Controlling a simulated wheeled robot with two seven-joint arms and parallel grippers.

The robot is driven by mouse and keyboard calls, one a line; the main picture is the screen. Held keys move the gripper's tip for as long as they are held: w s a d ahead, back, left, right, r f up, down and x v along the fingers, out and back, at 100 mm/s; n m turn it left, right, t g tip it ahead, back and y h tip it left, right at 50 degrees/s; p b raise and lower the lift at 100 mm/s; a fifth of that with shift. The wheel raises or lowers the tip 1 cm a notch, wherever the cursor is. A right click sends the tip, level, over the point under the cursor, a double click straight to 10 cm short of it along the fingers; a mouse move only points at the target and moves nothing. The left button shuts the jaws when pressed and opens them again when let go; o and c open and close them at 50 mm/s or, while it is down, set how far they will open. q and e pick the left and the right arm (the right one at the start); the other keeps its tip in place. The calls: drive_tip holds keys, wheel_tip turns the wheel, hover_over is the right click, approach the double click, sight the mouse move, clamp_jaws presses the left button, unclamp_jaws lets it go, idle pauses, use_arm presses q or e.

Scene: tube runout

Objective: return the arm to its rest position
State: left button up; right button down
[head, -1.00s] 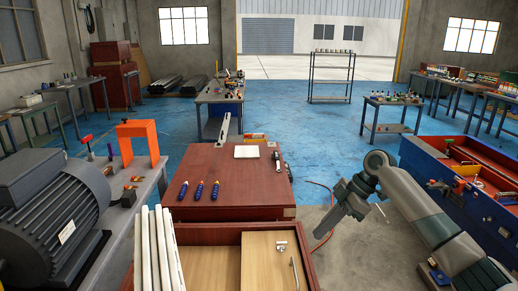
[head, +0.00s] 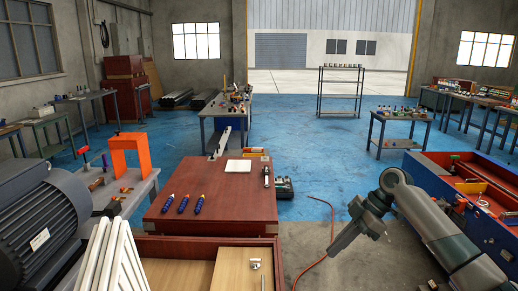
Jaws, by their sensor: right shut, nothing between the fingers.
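My right arm (head: 440,232) comes in from the lower right and bends at a raised joint. Its end hangs down and to the left, with the right gripper (head: 335,250) shut and empty over the grey floor. The gripper is apart from the red-brown cabinet (head: 225,218) to its left. My left arm and left gripper are not in view.
Blue-and-black bottles (head: 183,204) and a white square (head: 238,167) lie on the cabinet. A motor (head: 40,225) is left, a blue-red bench (head: 490,225) right. An orange cable (head: 318,262) crosses the floor.

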wheel_tip(320, 180, down, 26)
drive_tip(key=d+m+t+h, duration=0.1)
drive_tip(key=d+m+t, duration=0.1)
drive_tip(key=m, duration=0.5)
drive_tip(key=s+d+f+m+h, duration=0.1)
drive_tip(key=s+d+f+m, duration=0.15)
drive_tip(key=s+f, duration=0.65)
drive_tip(key=s+d+f+m+h, duration=0.1)
drive_tip(key=s+f+m+h, duration=0.15)
drive_tip(key=f, duration=1.35)
drive_tip(key=s+d+f+m+h, duration=0.1)
drive_tip(key=s+f, duration=0.7)
drive_tip(key=s, duration=0.4)
drive_tip(key=s+d+f+m+h, duration=0.1)
drive_tip(key=s+f, duration=0.7)
drive_tip(key=s, duration=0.4)
drive_tip(key=s+a+f, duration=0.1)
drive_tip(key=s+f, duration=0.2)
drive_tip(key=s, duration=1.1)
drive_tip(key=s+a+f+m+g, duration=0.1)
drive_tip(key=s+f, duration=0.2)
drive_tip(key=s, duration=1.2)
drive_tip(key=shift+a, duration=0.15)
drive_tip(key=shift+w+f, duration=0.1)
